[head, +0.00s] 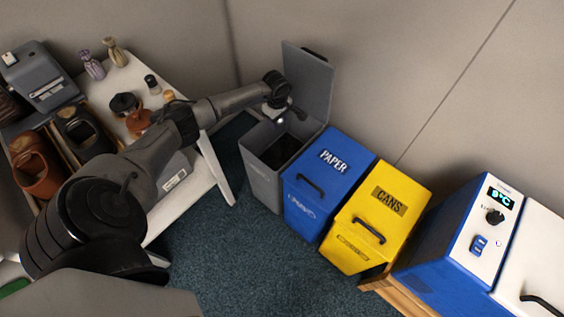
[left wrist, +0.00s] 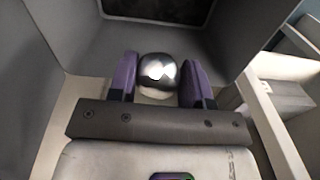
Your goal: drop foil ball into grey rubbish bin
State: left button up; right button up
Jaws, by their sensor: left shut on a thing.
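The foil ball (left wrist: 157,70) is a shiny silver sphere in the left wrist view. My left gripper (left wrist: 158,78) is shut on it, with a purple finger on each side. In the head view my left gripper (head: 281,118) is over the open mouth of the grey rubbish bin (head: 262,178), and a small bright spot shows at its tip. The bin's lid (head: 308,82) stands up at the back. The bin's grey walls also surround the gripper in the left wrist view (left wrist: 235,25), with the dark inside beyond the ball. My right gripper is not in view.
The blue paper bin (head: 328,178) and the yellow cans bin (head: 380,215) stand shut to the right of the grey bin. A white table (head: 205,160) with shoes and vases is on the left. A blue and white cooler (head: 440,245) stands at the right.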

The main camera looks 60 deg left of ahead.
pick_arm(q)
jog(key=o, duration=0.9)
jog(key=shift+o, duration=0.2)
notch_tip(320, 180, up, 14)
jog(key=shift+f, duration=0.1)
jog(key=shift+d, duration=0.1)
dwell(0.6)
